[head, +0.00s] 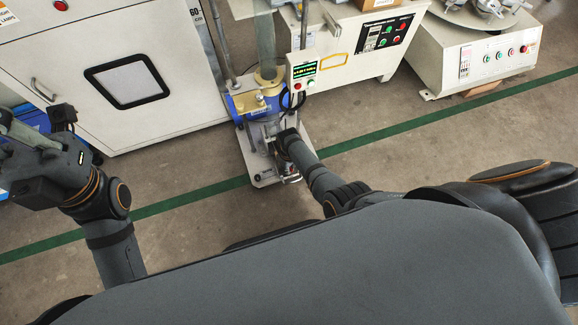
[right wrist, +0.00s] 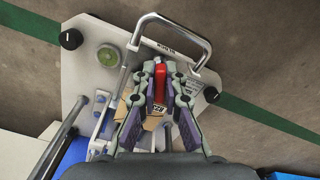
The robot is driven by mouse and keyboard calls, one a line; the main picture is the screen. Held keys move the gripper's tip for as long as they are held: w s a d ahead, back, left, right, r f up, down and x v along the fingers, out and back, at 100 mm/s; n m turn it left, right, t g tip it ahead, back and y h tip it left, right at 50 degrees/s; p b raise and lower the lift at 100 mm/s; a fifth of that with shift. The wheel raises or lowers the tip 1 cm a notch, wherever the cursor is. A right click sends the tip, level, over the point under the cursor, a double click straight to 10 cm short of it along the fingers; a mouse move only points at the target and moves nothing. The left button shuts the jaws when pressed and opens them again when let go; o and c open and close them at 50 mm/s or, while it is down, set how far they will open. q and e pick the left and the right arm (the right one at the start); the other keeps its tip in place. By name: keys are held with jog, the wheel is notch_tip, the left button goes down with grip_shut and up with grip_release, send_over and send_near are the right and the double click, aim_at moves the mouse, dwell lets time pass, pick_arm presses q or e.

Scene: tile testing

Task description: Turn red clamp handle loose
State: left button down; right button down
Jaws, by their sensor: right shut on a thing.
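The red clamp handle (right wrist: 160,85) shows in the right wrist view, at the middle of a metal base plate (right wrist: 88,62). My right gripper (right wrist: 160,66) is shut on it, with one finger on each side. The fingers hide parts of the handle and the clamp. In the head view my right gripper (head: 277,150) is low at the front of the blue testing machine (head: 243,103), and the red handle cannot be made out there. My left gripper (head: 18,135) is at the left edge, far from the machine; its fingers are not clear.
A bent metal carrying handle (right wrist: 190,28), a round green level (right wrist: 108,56) and black knobs (right wrist: 71,39) surround the clamp on the plate. A white cabinet (head: 60,75) stands left of the machine. Control units (head: 490,55) stand to the right. The floor in front is clear.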

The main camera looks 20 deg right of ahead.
jog(key=shift+n, duration=0.6)
jog(key=shift+r+n+p, duration=0.1)
jog(key=shift+n+p, duration=0.35)
jog(key=shift+n, duration=0.55)
jog(key=n, duration=0.3)
jog(key=shift+p, duration=0.35)
jog(key=shift+n, duration=0.5)
jog(key=shift+n+p, duration=0.3)
jog(key=shift+n, duration=0.8)
jog(key=n, duration=0.3)
jog(key=shift+n, duration=0.4)
jog(key=c, duration=1.7)
grip_release()
